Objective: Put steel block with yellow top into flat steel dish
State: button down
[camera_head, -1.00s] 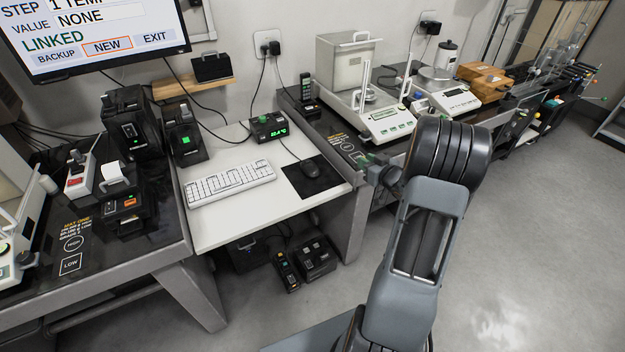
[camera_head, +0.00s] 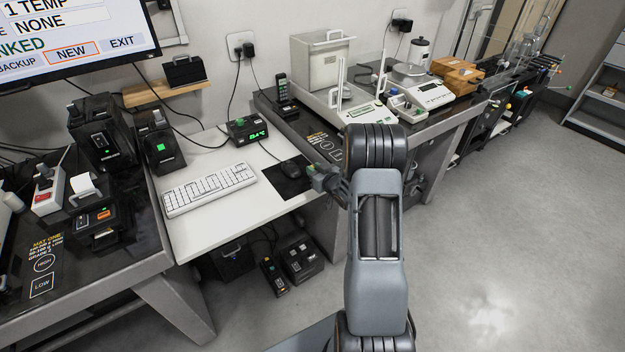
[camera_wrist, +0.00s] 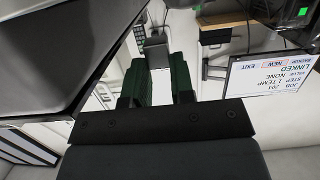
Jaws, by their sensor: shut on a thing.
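My gripper (camera_head: 328,180) is in front of the right-hand bench, beside the mouse pad, partly hidden by my own arm. In the wrist view its green-padded fingers (camera_wrist: 160,80) are closed on a small grey block (camera_wrist: 155,50) that shows at their tips. No yellow top can be made out on it, so I cannot tell for sure that it is the steel block. I cannot clearly make out the flat steel dish in either view.
A printer (camera_head: 100,225) stands at left. The floor at right is clear.

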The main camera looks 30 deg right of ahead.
jog(key=shift+w+a+f, duration=0.1)
jog(key=shift+a+f, duration=0.05)
jog(key=shift+f, duration=0.1)
jog(key=shift+w+a+f, duration=0.1)
jog(key=shift+f, duration=0.8)
jog(key=shift+w+a+f, duration=0.1)
jog(key=shift+f, duration=0.75)
jog(key=shift+f, duration=0.2)
jog(key=c, duration=1)
grip_release()
jog(key=shift+r, duration=0.15)
